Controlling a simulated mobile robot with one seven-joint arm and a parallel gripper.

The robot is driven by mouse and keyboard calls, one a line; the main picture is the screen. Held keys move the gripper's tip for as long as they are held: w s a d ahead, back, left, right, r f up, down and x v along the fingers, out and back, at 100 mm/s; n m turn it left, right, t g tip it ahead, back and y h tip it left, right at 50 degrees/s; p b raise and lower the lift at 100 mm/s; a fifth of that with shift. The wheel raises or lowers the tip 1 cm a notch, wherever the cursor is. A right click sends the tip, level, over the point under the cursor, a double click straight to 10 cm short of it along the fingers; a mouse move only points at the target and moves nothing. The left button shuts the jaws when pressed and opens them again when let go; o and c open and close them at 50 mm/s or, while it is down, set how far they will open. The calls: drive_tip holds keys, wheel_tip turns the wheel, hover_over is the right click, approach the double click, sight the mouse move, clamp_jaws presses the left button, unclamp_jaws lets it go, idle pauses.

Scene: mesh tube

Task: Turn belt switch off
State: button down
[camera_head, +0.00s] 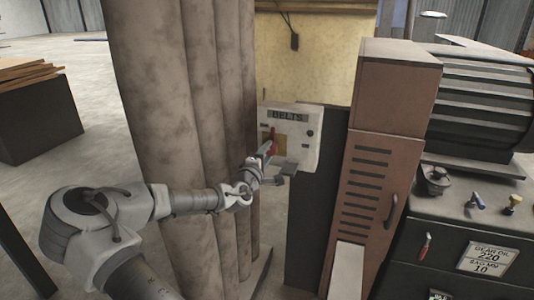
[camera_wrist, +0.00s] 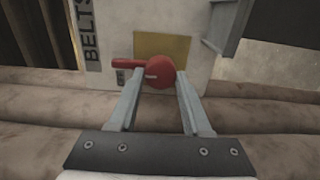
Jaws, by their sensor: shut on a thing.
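The belt switch is a red lever (camera_head: 273,139) with a round hub, on a pale panel marked BELTS (camera_head: 304,119) in the head view. Its handle points upward there. In the wrist view the red lever (camera_wrist: 158,73) lies ahead of my gripper (camera_wrist: 158,84), its handle pointing left because the view is turned. My gripper (camera_head: 266,156) also shows in the head view, reaching the panel from the left. Its two fingers are on either side of the round red hub and shut on it. The exact contact at the fingertips is hard to see.
Thick brown vertical pipes (camera_head: 195,90) stand left of the panel, close behind my arm. A rusty cabinet (camera_head: 375,170) with vents stands to the right. A dark machine (camera_head: 480,110) is at far right. A dark box with boards (camera_head: 38,115) is at far left.

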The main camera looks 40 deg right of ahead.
drive_tip(key=shift+s, duration=0.1)
idle(0.3)
drive_tip(key=shift+c, duration=1.7)
unclamp_jaws()
drive_tip(key=shift+a, duration=0.1)
drive_tip(key=v, duration=1.7)
drive_tip(key=shift+s+f, duration=0.1)
